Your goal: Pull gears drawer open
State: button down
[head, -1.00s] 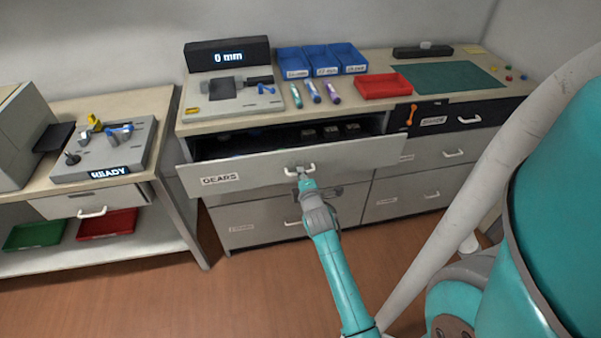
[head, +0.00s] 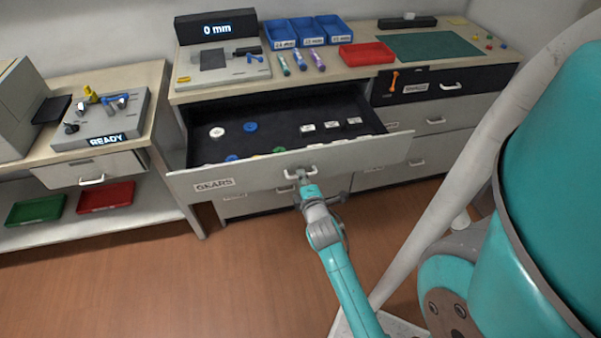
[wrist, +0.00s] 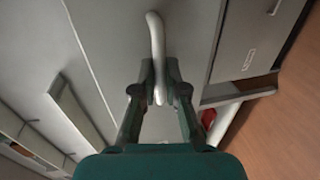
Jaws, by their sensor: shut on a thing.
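The gears drawer (head: 240,183) is the wide grey top drawer with a "GEARS" label on its front. It stands well open in the head view, its dark inside showing. White, blue and green round gears and several small white blocks lie in it. The front edge hides part of the contents. My gripper (head: 301,176) is at the drawer's white bar handle (head: 314,169). In the wrist view my gripper (wrist: 160,80) has both fingers closed around the handle (wrist: 155,35), near one end of it.
Above the drawer, the worktop holds a measuring device (head: 224,66), blue bins (head: 311,42), a red tray (head: 366,55) and a green mat (head: 435,46). An open-shelved bench (head: 150,77) stands at left. The wooden floor (head: 150,275) in front is clear.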

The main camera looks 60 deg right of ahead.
jog(key=shift+a, duration=0.1)
jog(key=c, duration=1.2)
grip_release()
jog(key=shift+s, duration=0.1)
jog(key=v, duration=1.2)
jog(key=s+a+f+m+t+y, duration=0.1)
jog(key=s+a+t+y, duration=0.15)
jog(key=a, duration=0.55)
jog(key=s+a+m+t+y, duration=0.1)
jog(key=a+y, duration=0.2)
jog(key=a, duration=0.4)
jog(key=s+a+r+m+y, duration=0.3)
jog(key=s+a, duration=0.2)
jog(key=s+a+r+m+t+y, duration=0.1)
jog(key=s+a+r+m+y, duration=0.1)
jog(key=s+a, duration=0.4)
jog(key=shift+s+r+m+y, duration=0.3)
jog(key=shift+r+m+y, duration=0.1)
jog(key=shift+m+y, duration=0.3)
